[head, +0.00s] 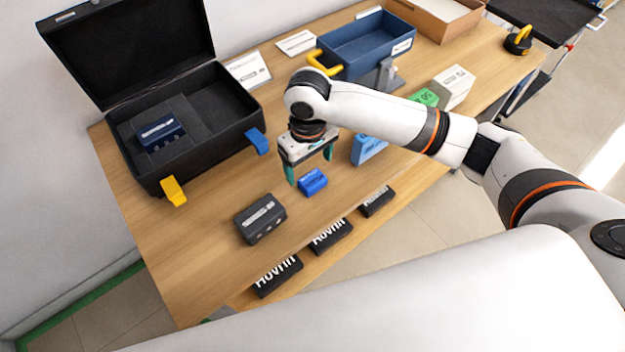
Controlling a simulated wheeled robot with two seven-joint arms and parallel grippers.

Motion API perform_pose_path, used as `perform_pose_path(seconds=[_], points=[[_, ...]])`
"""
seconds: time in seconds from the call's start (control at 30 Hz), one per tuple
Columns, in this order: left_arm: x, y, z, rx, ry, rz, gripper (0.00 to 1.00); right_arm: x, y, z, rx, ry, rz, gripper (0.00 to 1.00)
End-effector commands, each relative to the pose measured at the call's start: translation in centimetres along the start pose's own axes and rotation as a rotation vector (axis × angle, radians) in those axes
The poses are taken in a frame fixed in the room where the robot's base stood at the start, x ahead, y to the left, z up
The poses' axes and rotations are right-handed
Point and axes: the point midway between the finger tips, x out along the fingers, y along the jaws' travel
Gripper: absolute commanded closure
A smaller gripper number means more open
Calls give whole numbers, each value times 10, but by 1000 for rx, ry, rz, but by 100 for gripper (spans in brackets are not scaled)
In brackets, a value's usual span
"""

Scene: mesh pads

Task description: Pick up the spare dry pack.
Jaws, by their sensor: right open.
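No label that I can read says which pack is the spare dry one. A small blue pack (313,181) lies on the wooden table. My right gripper (309,170) is open, pointing down, with its teal fingers close above and around the blue pack; I cannot tell whether they touch it. A dark grey pack (260,218) with a pale label lies on the table, left of and nearer than the gripper. Another dark blue pack (158,131) sits in the open black case (227,108). My left gripper is not in view.
A blue object (368,149) and a white box (455,84) are right of the gripper. A blue bin (368,46) and a cardboard box (437,20) stand behind. Bare wood (190,240) lies front left.

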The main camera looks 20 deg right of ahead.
Motion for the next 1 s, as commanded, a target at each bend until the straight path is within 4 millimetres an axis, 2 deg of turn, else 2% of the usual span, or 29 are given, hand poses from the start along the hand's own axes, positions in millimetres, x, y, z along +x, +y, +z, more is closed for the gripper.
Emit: perform_pose_path(seconds=[0.17, 0.43, 0.73, 0.77, 1.0], points=[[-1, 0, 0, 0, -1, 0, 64, 12, -2, 1, 0, 0, -1, 18], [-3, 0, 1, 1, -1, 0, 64, 50, -8, 3, 0, -1, 0, 18], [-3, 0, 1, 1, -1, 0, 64, 57, -8, 3, -2, -3, 0, 18], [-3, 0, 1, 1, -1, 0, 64, 57, -8, 3, -2, -3, 0, 20], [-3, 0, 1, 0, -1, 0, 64, 57, -8, 3, -2, -3, 0, 59]])
